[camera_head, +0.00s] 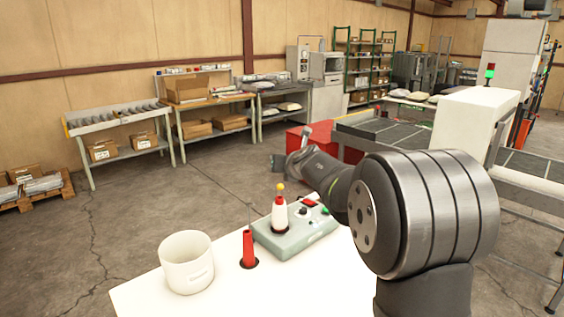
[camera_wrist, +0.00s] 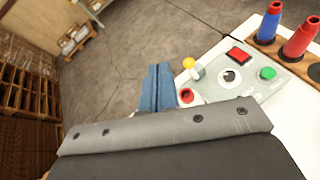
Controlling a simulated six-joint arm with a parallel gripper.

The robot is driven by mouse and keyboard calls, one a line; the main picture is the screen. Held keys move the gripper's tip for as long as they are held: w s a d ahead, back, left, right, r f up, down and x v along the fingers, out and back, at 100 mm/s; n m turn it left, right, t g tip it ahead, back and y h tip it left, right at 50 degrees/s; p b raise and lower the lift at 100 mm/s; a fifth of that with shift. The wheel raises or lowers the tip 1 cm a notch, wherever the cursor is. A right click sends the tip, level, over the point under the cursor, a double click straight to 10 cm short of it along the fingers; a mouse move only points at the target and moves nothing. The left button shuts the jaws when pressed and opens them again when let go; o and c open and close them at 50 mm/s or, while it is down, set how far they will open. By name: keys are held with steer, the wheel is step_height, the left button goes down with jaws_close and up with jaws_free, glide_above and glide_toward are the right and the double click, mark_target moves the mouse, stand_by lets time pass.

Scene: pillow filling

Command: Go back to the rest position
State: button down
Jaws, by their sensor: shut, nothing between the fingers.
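My gripper (camera_head: 278,162) is raised above the far side of the white table (camera_head: 150,300) in the head view, with nothing held. In the wrist view its two blue-grey fingers (camera_wrist: 157,85) lie together, shut. The grey-green control box (camera_head: 300,238) on the table is apart from the gripper, below it in the head view. The box also shows in the wrist view (camera_wrist: 215,88), right of the fingers. My arm hides the table's right part in the head view.
A white bucket (camera_head: 187,265) and a red cone (camera_head: 248,250) stand on the table left of the box. A blue bottle (camera_wrist: 268,25) and a red bottle (camera_wrist: 300,40) stand in a wooden rack. Open floor lies beyond.

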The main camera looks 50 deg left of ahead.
steer(key=shift+s+d+r, duration=0.2)
steer(key=shift+r, duration=0.25)
steer(key=shift+s+d+r, duration=0.15)
steer(key=shift+r, duration=0.3)
steer(key=shift+f, duration=0.1)
steer(key=w+a+f, duration=0.1)
steer(key=f, duration=0.1)
steer(key=w+a+f, duration=0.1)
steer(key=f, duration=0.2)
steer(key=w+a+f, duration=0.1)
steer(key=f, duration=0.2)
steer(key=shift+f, duration=0.15)
steer(key=x, duration=0.4)
steer(key=shift+w+a+f, duration=0.1)
steer(key=shift+w, duration=0.3)
